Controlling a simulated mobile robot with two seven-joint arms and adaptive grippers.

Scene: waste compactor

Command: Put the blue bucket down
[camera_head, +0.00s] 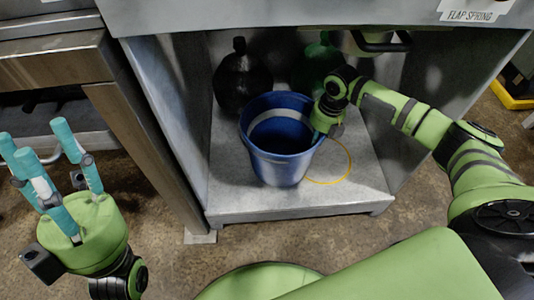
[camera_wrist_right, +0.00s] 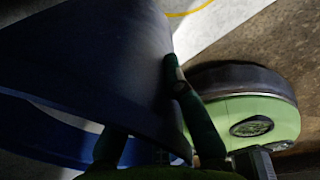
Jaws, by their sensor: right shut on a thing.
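The blue bucket (camera_head: 282,170) is inside the open cabinet, upright or nearly so, just above or on the grey cabinet floor (camera_head: 240,205). I cannot tell whether its base touches. My right gripper (camera_head: 326,118) is shut on the bucket's right rim. In the right wrist view the bucket wall (camera_wrist_right: 90,55) fills the upper left, with fingers of my right gripper (camera_wrist_right: 150,130) on either side of it. The bucket's far side and base are partly hidden. My left gripper (camera_head: 38,148) is open and empty at the far left, outside the cabinet, fingers spread upward.
A yellow ring (camera_head: 348,165) marks the cabinet floor, partly hidden by the bucket. Cabinet walls (camera_head: 170,110) close both sides. The cabinet floor right of the bucket is free.

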